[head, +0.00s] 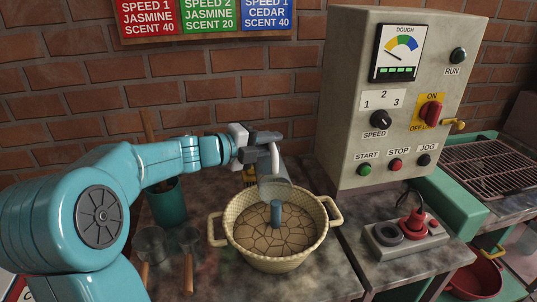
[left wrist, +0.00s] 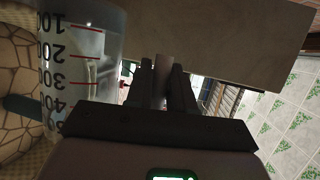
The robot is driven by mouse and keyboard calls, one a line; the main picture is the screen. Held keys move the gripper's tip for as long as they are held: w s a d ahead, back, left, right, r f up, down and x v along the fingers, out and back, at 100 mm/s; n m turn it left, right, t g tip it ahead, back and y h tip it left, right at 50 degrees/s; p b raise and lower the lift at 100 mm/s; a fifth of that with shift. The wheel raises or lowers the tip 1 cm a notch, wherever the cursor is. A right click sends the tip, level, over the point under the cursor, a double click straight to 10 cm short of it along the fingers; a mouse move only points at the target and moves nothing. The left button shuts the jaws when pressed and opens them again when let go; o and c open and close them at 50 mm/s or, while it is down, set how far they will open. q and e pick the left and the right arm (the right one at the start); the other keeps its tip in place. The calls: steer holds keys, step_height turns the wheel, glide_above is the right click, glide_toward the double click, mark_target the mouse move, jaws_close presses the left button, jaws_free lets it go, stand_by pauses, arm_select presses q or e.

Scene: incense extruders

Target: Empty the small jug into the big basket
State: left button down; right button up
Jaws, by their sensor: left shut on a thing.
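The small jug (head: 276,188) is clear; in the left wrist view the jug (left wrist: 85,60) shows red lines and black numbers. My left gripper (head: 268,147) is shut on its handle (left wrist: 163,75) and holds it over the far part of the big basket. The jug looks tilted; I cannot tell how much is in it, and no stream shows. The big basket (head: 236,246) is cream and woven, with two side handles. A brown, cracked-looking surface fills its inside, and a blue post (head: 276,214) stands in the middle. My right gripper is not in view.
A grey control box (head: 350,100) stands behind and right of the basket. A small grey unit with a red part (head: 411,228) sits at the right. A teal pot (head: 166,203) and two glass-like items with wooden handles (head: 188,272) stand left of the basket.

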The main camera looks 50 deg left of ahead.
arm_select(q)
steer(key=b, duration=0.1)
steer(key=s+d+m+b, duration=0.1)
steer(key=b, duration=0.1)
steer(key=shift+d+f+t, duration=0.15)
steer(key=shift+d+t, duration=0.1)
steer(key=shift+t, duration=0.15)
steer(key=shift+s+d+m+y+b, duration=0.1)
steer(key=shift+d+m+y+b, duration=0.2)
steer(key=shift+b, duration=0.5)
steer(key=shift+s+d+r, duration=0.1)
steer(key=shift+d+r, duration=0.05)
steer(key=shift+r, duration=0.25)
